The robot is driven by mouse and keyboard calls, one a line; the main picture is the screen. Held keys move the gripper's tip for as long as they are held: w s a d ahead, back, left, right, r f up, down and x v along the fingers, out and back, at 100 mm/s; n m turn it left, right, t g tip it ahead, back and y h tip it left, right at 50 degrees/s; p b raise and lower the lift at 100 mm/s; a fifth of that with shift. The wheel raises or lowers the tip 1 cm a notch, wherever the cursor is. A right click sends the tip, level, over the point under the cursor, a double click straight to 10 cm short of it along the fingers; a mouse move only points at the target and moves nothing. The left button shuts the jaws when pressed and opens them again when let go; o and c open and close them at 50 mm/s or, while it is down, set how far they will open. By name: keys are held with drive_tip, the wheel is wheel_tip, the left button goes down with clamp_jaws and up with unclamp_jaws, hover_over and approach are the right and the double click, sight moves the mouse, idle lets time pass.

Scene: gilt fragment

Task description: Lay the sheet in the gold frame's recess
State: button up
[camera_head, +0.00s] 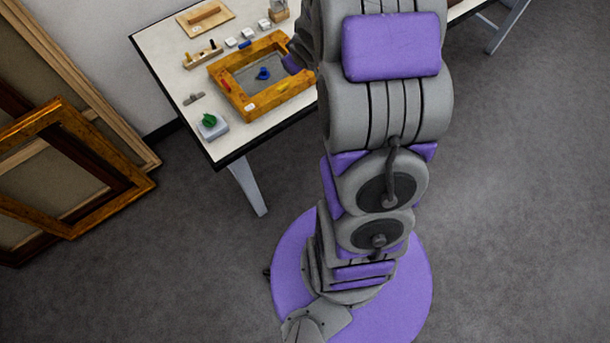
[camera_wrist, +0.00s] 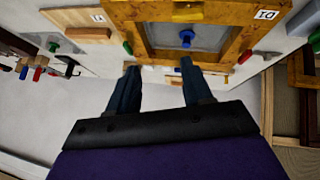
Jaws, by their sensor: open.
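The gold frame (camera_head: 225,92) lies flat on the table, and its corner and sides show at the top of the wrist view (camera_wrist: 131,12). A grey panel (camera_head: 248,82) with a blue knob (camera_head: 263,74) shows inside the frame's opening; the knob also shows in the wrist view (camera_wrist: 186,38). I cannot tell whether this panel is the loose sheet or the recess floor. My gripper (camera_wrist: 159,67) is open, with nothing between its two dark fingers. It is near the frame, with the knob beyond the right fingertip in the wrist view. My arm hides part of the frame's right side in the head view.
A grey block with a green knob (camera_head: 210,122) stands at the table's front left corner. A wooden rack (camera_head: 203,56), small white blocks (camera_head: 231,42) and a wooden board (camera_head: 205,17) lie behind the frame. Large picture frames (camera_head: 72,165) lean at the left. Floor at right is clear.

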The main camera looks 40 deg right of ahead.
drive_tip(key=s+a+r+g, duration=0.3)
drive_tip(key=s+a, duration=0.4)
drive_tip(key=s, duration=0.4)
drive_tip(key=s+a+r+m+g+y, duration=0.1)
drive_tip(key=s+a+r+g, duration=0.2)
drive_tip(key=s, duration=0.9)
drive_tip(key=s+a+r+g+y, duration=0.1)
drive_tip(key=s+a+r+g, duration=0.2)
drive_tip(key=s+a+r, duration=0.3)
drive_tip(key=s+a, duration=0.5)
drive_tip(key=s, duration=0.1)
drive_tip(key=shift+a+r+m, duration=0.2)
drive_tip(key=shift+a+m, duration=0.1)
